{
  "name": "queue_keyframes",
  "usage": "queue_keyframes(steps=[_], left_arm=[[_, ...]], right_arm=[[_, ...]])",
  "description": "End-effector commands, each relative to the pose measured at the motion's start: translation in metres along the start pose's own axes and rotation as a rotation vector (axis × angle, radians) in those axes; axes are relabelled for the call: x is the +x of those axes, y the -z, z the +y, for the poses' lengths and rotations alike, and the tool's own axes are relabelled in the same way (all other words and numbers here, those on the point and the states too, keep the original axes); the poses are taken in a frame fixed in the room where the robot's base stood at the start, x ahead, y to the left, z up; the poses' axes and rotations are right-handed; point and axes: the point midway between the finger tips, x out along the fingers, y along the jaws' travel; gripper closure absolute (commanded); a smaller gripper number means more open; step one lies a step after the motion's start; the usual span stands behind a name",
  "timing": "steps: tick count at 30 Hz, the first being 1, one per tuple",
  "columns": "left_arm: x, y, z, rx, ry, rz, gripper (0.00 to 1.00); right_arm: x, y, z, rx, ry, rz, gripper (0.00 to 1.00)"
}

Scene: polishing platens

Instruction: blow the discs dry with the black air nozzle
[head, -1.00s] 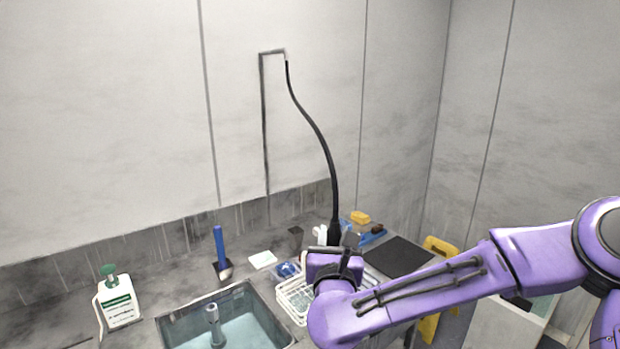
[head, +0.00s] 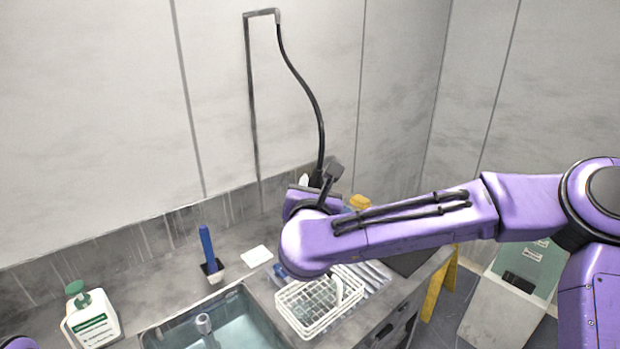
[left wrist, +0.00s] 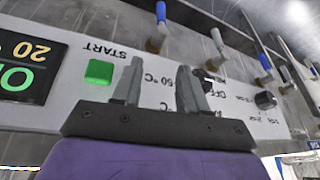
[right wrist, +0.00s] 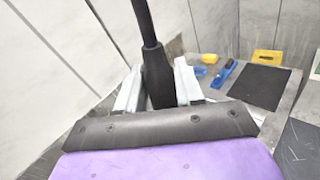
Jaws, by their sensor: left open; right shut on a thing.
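My right gripper (right wrist: 158,84) is shut on the black air nozzle (right wrist: 157,72), which stands between its fingers in the right wrist view. In the head view the nozzle's black hose (head: 308,92) hangs from a wall bracket down to my right gripper (head: 314,188), above the back of the counter. A white wire basket (head: 300,325) stands below and in front of my right wrist. It holds pale items, but I cannot clearly make out discs. My left gripper (left wrist: 155,90) is open and empty, facing a control panel (left wrist: 150,55) with a green START button.
A water-filled sink (head: 235,325) lies left of the basket. A soap bottle (head: 92,320), a blue-handled tool (head: 209,250) and a white block (head: 257,256) stand around it.

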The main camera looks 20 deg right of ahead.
Motion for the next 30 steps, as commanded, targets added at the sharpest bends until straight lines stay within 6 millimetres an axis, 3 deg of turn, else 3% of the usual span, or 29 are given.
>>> queue_keyframes(steps=[15,30], left_arm=[[0.032,-0.014,0.003,0.000,0.001,-0.001,0.57],[0.035,-0.015,0.003,0.000,0.001,-0.001,0.57]], right_arm=[[0.004,0.076,-0.021,-0.001,0.008,-0.001,0.94],[0.005,0.086,-0.021,0.000,0.006,-0.002,0.94]])
